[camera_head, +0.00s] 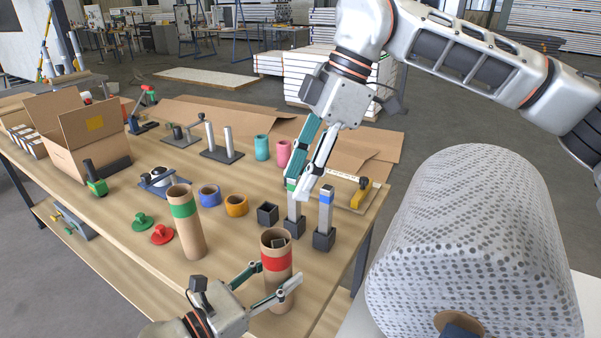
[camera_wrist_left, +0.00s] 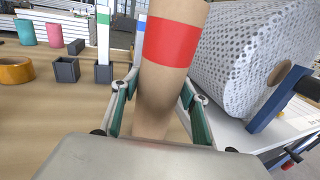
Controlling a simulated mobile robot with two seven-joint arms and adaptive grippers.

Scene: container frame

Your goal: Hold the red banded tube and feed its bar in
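The red banded tube (camera_head: 277,263) stands near the table's front edge, a brown cylinder with a red band. A grey piece shows inside its mouth. My left gripper (camera_head: 280,276) has a finger on each side of the tube and appears shut on it below the band; the wrist view also shows the tube (camera_wrist_left: 171,45) between the fingers (camera_wrist_left: 160,85). My right gripper (camera_head: 298,190) points down with its fingertips at the top of the green banded bar (camera_head: 296,210); contact is unclear. A blue banded bar (camera_head: 325,215) stands beside it. A dark square holder (camera_head: 267,214) is empty.
A green banded tube (camera_head: 187,222) stands left of the red one. A large wrapped roll (camera_head: 470,240) stands close on the right.

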